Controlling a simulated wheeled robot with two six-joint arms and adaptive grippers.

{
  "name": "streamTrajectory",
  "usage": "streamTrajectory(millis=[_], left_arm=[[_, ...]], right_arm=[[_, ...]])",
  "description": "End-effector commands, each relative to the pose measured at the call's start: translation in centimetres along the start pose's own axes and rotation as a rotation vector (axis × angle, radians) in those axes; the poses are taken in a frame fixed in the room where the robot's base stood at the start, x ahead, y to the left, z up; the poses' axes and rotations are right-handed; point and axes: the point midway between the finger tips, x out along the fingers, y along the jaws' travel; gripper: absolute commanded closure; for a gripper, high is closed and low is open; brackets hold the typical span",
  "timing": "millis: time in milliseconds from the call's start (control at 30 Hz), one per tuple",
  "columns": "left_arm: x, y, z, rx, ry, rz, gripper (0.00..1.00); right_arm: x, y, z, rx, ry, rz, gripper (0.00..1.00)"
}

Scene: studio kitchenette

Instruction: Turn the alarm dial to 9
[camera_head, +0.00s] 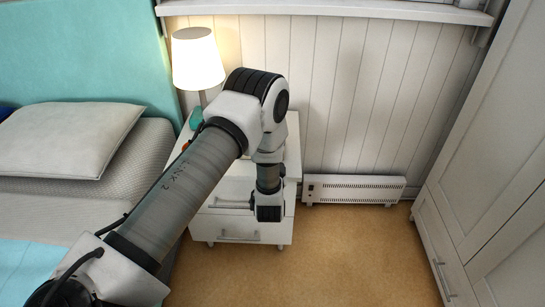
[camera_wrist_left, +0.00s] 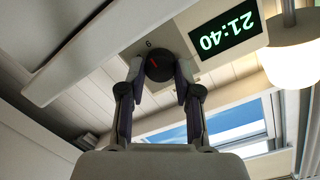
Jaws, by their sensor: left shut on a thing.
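The clock's lit display (camera_wrist_left: 226,40) shows 21:40, upside down in this view. One small digit is printed by the dial; I cannot tell whether it is a 6 or a 9. In the head view my left arm hides the clock and the gripper's fingers. My right gripper is not in view.
The white nightstand (camera_head: 225,222) stands beside the bed (camera_head: 75,155). A lit lamp (camera_head: 197,60) and a teal object (camera_head: 196,119) are on its top, close to my arm. A heater (camera_head: 353,190) stands at the wall. The floor (camera_head: 350,255) to the right is clear.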

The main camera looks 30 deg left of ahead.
Motion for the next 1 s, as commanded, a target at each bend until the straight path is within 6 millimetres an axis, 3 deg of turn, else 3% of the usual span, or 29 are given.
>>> streamTrajectory(millis=[233, 267, 300, 333, 733, 867, 1000], left_arm=[[0.0, 0.0, 0.1, 0.001, -0.001, 0.001, 1.00], [0.0, 0.0, 0.1, 0.001, -0.001, 0.001, 0.64], [0.0, 0.0, 0.1, 0.000, -0.001, 0.001, 0.49], [0.0, 0.0, 0.1, 0.000, -0.001, 0.001, 0.42], [-0.8, 0.1, 0.1, -0.001, -0.002, 0.002, 0.42], [-3.2, 0.1, 0.0, 0.002, -0.001, 0.004, 0.42], [-6.9, 0.2, 0.0, 0.004, 0.000, 0.006, 0.42]], right_arm=[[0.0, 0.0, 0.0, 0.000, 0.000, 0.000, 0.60], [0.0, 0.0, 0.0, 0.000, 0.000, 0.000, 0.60], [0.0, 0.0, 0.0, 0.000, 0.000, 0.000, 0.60], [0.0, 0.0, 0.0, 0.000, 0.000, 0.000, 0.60], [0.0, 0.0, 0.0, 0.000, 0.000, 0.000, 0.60], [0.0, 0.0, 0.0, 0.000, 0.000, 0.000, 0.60], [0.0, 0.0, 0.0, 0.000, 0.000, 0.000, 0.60]])
